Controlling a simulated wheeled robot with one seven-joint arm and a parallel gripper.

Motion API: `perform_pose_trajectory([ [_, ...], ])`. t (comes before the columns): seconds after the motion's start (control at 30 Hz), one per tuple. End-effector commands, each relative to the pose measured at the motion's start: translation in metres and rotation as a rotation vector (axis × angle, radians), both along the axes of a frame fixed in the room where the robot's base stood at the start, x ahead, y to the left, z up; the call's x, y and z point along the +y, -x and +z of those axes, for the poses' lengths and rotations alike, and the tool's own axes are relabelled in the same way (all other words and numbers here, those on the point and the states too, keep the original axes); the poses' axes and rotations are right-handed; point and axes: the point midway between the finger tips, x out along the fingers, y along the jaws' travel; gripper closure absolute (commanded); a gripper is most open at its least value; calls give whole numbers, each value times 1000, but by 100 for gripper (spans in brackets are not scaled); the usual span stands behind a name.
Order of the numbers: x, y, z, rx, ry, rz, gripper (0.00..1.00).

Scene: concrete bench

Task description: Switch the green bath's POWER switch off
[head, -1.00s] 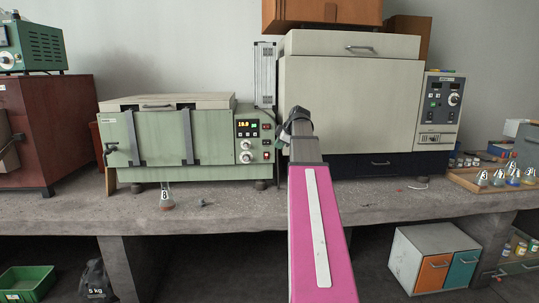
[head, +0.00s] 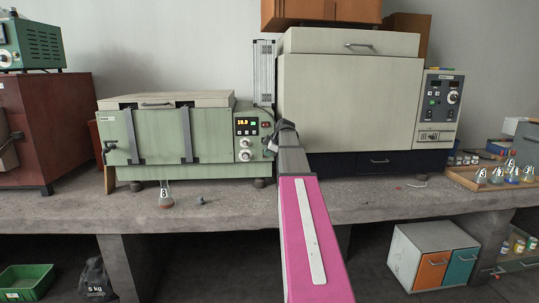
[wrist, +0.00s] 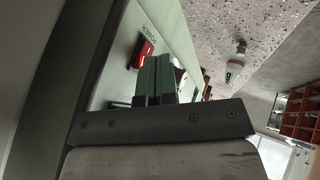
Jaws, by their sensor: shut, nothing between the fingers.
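The green bath (head: 160,140) stands on the bench at left in the head view. Its control panel (head: 246,140) has a lit display and two knobs. My gripper (head: 271,142) is at the panel's right edge and hides its lower right part. In the wrist view the red POWER switch (wrist: 146,47) lies on the pale panel beside its printed label, just beyond my gripper's fingertips (wrist: 157,62). The fingers are shut with nothing between them. They partly cover the switch's lower right side. I cannot tell whether they touch it.
A large cream oven (head: 350,100) stands close to the right of my gripper. A flask (head: 166,198) and a small grey item (head: 200,200) are at the bench's front edge below the bath. A tray of flasks (head: 490,180) is far right.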

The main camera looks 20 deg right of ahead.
Motion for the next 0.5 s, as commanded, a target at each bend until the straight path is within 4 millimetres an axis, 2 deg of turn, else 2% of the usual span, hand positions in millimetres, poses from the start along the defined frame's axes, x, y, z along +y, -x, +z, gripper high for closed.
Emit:
perform_pose_trajectory([
  [0.5,-3,-9,2,0,0,0,100],
])
